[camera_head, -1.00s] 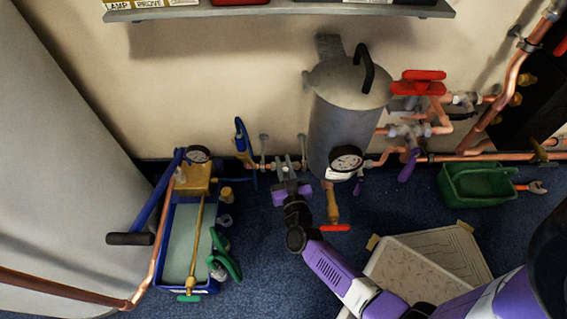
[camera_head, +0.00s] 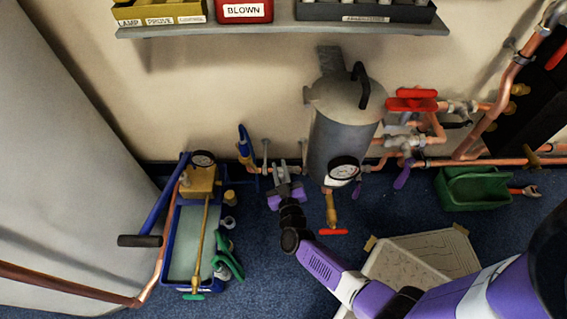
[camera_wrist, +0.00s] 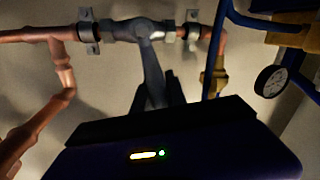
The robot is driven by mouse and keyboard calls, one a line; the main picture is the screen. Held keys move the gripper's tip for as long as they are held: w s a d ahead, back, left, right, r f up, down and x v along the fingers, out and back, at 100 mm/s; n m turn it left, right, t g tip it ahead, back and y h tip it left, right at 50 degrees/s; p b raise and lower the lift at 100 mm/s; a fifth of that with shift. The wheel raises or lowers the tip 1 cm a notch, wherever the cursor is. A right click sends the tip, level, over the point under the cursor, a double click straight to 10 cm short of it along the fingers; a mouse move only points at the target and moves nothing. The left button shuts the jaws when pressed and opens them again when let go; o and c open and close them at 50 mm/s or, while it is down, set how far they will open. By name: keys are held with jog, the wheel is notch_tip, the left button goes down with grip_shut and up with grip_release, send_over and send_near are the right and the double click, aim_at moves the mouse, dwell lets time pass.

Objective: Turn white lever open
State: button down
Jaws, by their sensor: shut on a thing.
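The white lever (camera_wrist: 153,78) looks pale grey in the dim wrist view. It sticks out from a valve (camera_wrist: 140,30) on the horizontal copper pipe run by the wall. My gripper (camera_wrist: 155,100) has one finger on each side of the lever and is shut on its lower part. In the head view my gripper (camera_head: 283,174) is at the low pipe run, left of the grey tank (camera_head: 343,130). There its fingers and the purple wrist largely hide the lever.
A blue-handled pump with a brass block (camera_head: 201,182) stands to the left. A red-handled tap (camera_head: 331,215) hangs under the tank, close right of my arm. Purple-handled and red-handled valves (camera_head: 411,100) are further right. A green crate (camera_head: 475,188) sits on the floor.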

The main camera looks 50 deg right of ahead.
jog(key=shift+w+a+f+n+g+h+p, duration=0.1)
jog(key=shift+w+a+f+n+g+p, duration=0.65)
jog(key=shift+n, duration=1.05)
jog(key=shift+w+a+f+n+g+h+p, duration=0.1)
jog(key=shift+w+a+f+n+g+p, duration=0.25)
jog(key=shift+f+n, duration=1.15)
jog(key=shift+w+a+f+n+g+h+p, duration=0.1)
jog(key=shift+w+a+f+n+g+p, duration=0.35)
jog(key=shift+n, duration=1.65)
jog(key=shift+w+f, duration=0.2)
jog(key=shift+w, duration=0.05)
jog(key=c, duration=1.3)
grip_release()
jog(key=shift+r, duration=0.1)
jog(key=shift+c, duration=0.2)
jog(key=p, duration=0.4)
send_near(266, 171)
jog(key=shift+s+a, duration=0.45)
jog(key=shift+s, duration=0.05)
